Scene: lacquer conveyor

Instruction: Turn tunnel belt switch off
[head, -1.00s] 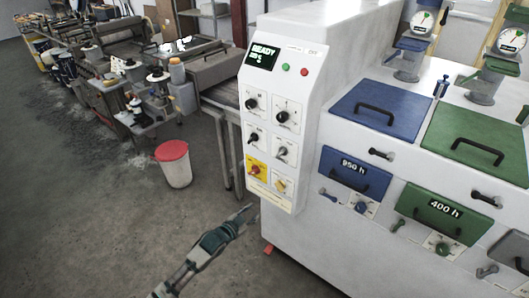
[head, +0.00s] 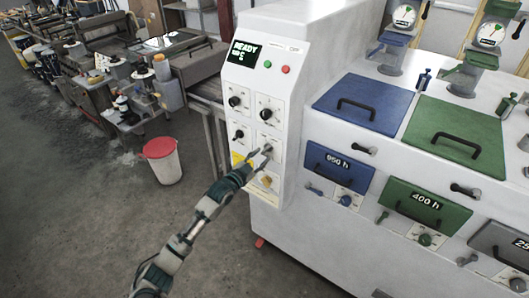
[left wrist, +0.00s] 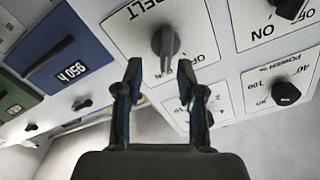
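The tunnel belt switch is a dark rotary knob (left wrist: 166,45) under the word BELT, with OFF printed on its plate. In the head view my left gripper (head: 262,154) reaches the lower right part of the white control panel (head: 252,82) and partly covers the switch. My right gripper is in neither view.
A blue hatch (head: 360,103) and green hatch (head: 455,138) lie to the right. A red-lidded bucket (head: 162,160) stands on the floor to the left.

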